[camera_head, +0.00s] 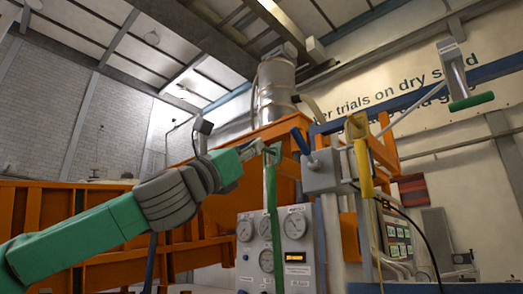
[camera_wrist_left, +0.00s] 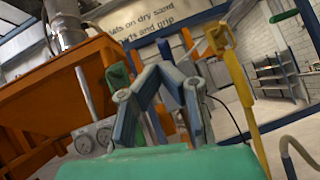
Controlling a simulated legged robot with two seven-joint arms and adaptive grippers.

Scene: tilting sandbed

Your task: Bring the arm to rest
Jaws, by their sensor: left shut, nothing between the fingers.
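My left arm comes in from the left in the head view, with green links and a dark grey wrist. My left gripper (camera_head: 258,148) is raised in front of the control panel, close to the top of an upright green handle (camera_head: 272,205). I cannot tell from this view whether they touch. In the left wrist view, the fingers of the left gripper (camera_wrist_left: 157,65) meet at the tips, shut and empty. The green handle (camera_wrist_left: 118,76) shows just left of the fingers there. My right gripper is in neither view.
A gauge panel (camera_head: 298,258) stands below the gripper. A blue lever (camera_head: 300,140), a grey box (camera_head: 321,172) and a yellow handle (camera_head: 362,157) are to its right. The orange sandbed frame (camera_head: 105,267) runs behind the arm. Another green handle (camera_head: 471,101) hangs upper right.

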